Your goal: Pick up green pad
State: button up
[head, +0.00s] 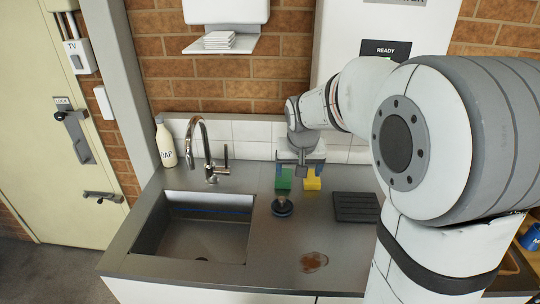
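The green pad (284,181) is on the grey counter behind the sink's right side, partly hidden by my gripper. A yellow sponge-like block (312,182) is just to its right, with a small gap between them. My gripper (300,170) points down above and in front of the two. Its fingers look spread apart, with nothing seen held between them. Whether a finger touches the green pad cannot be told from this view.
A round dark object with a knob (282,207) is in front of the green pad. A sink (205,240) with a tap (208,160) lies left. A soap bottle (166,146) stands behind it. A dark ribbed mat (356,207) is right. A brown stain (313,261) marks the counter front.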

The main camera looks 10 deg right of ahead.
jog(key=m, duration=0.1)
send_near(284, 174)
jog(key=shift+s+a+f, duration=0.3)
jog(key=shift+a, duration=0.25)
jog(key=shift+t, duration=0.3)
jog(key=shift+d+p+x, duration=0.25)
jog(key=shift+p+x, duration=0.35)
jog(key=shift+x, duration=1.45)
jog(key=shift+d+p+x, duration=0.2)
jog(key=shift+p+x, duration=0.4)
jog(key=shift+x, duration=1.4)
jog(key=shift+c, duration=0.6)
jog(key=c, duration=0.9)
jog(key=shift+r, duration=0.1)
jog(key=shift+c, duration=0.2)
notch_tip(284, 174, up, 10)
jog(key=b, duration=0.2)
